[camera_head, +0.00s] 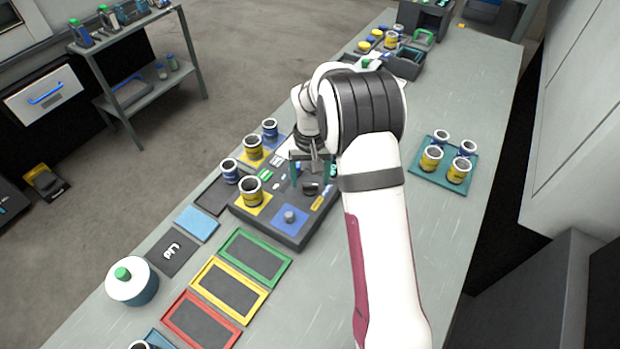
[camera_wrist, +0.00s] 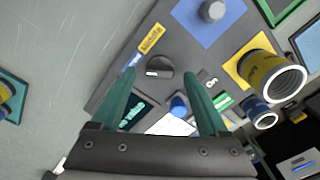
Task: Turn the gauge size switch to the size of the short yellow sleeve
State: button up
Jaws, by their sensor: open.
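The gauge is a dark grey block (camera_head: 262,226) on the bench. Its size switch, a round dark knob (camera_wrist: 160,66) with a white mark, lies just beyond and between my fingertips in the wrist view; it also shows in the head view (camera_head: 310,188). A yellow label (camera_wrist: 152,39) and a small blue label sit beside it. My gripper (camera_wrist: 159,78) is open, its teal fingers apart over the gauge; no contact with the knob is clear. A yellow sleeve (camera_head: 250,191) stands on the gauge's near yellow square, another (camera_head: 253,148) farther back. I cannot tell which is the short one.
Blue sleeves (camera_head: 229,171) stand near the gauge's left side. A grey post (camera_wrist: 212,10) rises from its blue square. A teal tray (camera_head: 425,178) with yellow and blue sleeves stands at right. Green, yellow and red framed mats (camera_head: 202,288) and a lidded pot (camera_head: 140,290) lie nearer.

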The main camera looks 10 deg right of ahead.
jog(key=shift+f, duration=0.65)
jog(key=shift+c, duration=0.3)
grip_shut()
